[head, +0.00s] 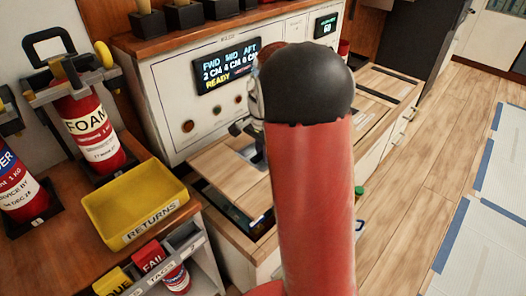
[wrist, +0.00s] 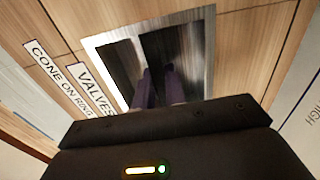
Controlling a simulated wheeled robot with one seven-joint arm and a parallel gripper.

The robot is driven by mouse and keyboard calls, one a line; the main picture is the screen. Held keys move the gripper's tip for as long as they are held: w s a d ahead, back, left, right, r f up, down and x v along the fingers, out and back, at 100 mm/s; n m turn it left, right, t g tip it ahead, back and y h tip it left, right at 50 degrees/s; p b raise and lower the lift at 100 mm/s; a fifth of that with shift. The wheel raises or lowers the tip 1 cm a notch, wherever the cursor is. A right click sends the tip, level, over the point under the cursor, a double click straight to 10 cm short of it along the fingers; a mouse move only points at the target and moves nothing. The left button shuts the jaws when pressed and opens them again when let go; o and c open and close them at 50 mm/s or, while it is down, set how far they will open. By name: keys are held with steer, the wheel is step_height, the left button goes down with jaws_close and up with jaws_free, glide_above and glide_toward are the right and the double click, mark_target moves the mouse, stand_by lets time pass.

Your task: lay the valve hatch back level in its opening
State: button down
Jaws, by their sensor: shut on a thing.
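The valve hatch (head: 222,178) is a wood-grained panel on the low counter below the display. A dark gap of the opening (head: 238,210) shows along its near edge, so the hatch is not flush there. In the wrist view the hatch (wrist: 240,50) carries a "VALVES" label and a metal-framed recess (wrist: 208,50). My gripper's fingers (wrist: 160,88) reach into this recess and are shut on the hatch's pull, which is mostly hidden. In the head view my arm hides most of the gripper and the hatch's right part.
The yellow RETURNS tray (head: 140,205) and red extinguishers (head: 88,125) stand at the left. The display panel (head: 226,68) rises behind the hatch. More counter sections (head: 375,90) lie right of my arm.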

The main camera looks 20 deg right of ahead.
mark_target(263, 166)
steer(key=shift+f+b, duration=1.7)
steer(key=shift+f, duration=1.1)
steer(key=shift+f, duration=0.2)
steer(key=shift+f+b, duration=1.35)
steer(key=shift+f, duration=0.8)
steer(key=c, duration=1.4)
jaws_free()
steer(key=shift+o, duration=0.2)
steer(key=shift+s, duration=0.1)
step_height(263, 166, up, 8)
steer(key=shift+f+p, duration=0.1)
steer(key=shift+p, duration=0.65)
